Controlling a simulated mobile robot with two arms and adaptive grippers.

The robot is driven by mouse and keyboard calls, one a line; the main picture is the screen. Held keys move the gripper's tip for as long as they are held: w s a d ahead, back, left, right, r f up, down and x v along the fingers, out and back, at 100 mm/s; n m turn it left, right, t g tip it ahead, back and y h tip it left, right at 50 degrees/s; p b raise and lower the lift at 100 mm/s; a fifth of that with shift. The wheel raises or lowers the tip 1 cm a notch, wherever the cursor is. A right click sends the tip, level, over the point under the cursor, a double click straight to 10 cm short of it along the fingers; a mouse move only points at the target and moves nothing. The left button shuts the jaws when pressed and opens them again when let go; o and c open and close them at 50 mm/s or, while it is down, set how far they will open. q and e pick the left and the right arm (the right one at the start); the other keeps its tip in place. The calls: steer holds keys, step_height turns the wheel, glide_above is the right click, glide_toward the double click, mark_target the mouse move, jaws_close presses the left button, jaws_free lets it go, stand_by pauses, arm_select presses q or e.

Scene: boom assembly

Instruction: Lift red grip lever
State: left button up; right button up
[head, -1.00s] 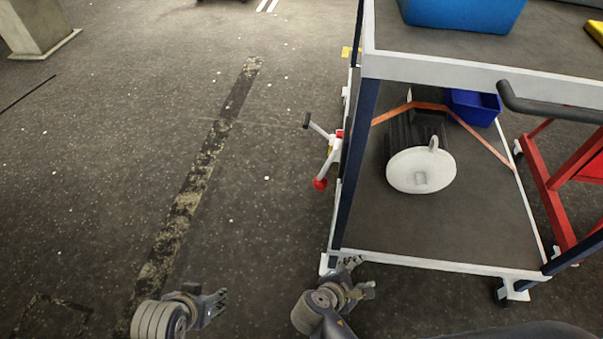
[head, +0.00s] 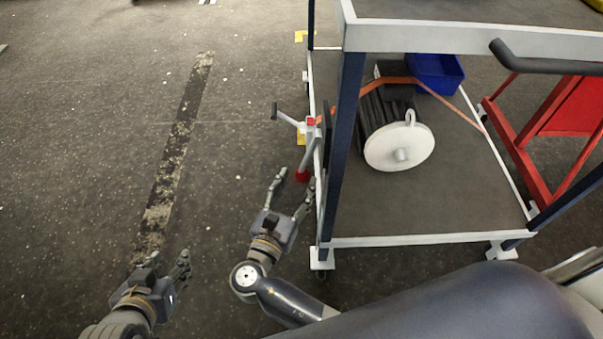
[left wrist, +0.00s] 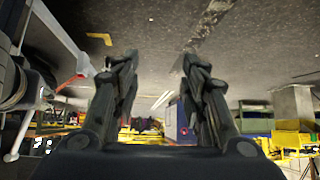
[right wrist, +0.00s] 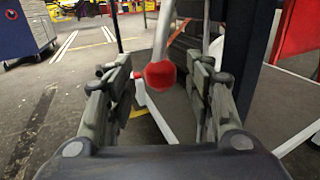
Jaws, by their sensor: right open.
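My left gripper (head: 170,268) is low at the left over bare floor. In the left wrist view its fingers (left wrist: 158,75) are apart and empty.
The cart (head: 430,241) has a white frame and dark blue posts; one post (head: 340,150) stands close right of my right gripper. A white-faced reel (head: 400,148) and blue bin (head: 436,72) sit on its lower shelf. A red frame (head: 520,130) stands right. Floor at left is clear.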

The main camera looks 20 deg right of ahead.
mark_target(299, 179)
arm_select(q)
steer(key=shift+w+d+r+t+h, duration=0.15)
steer(key=shift+w+d+r+t, duration=0.15)
steer(key=shift+w+r+t, duration=0.3)
steer(key=shift+w+d+r+t+h, duration=0.15)
steer(key=shift+w+d+r+t, duration=0.2)
steer(key=shift+w+r, duration=0.45)
arm_select(e)
steer(key=shift+x, duration=2.05)
arm_select(q)
steer(key=shift+a+f, duration=0.1)
arm_select(e)
steer(key=shift+c, duration=0.5)
jaws_close()
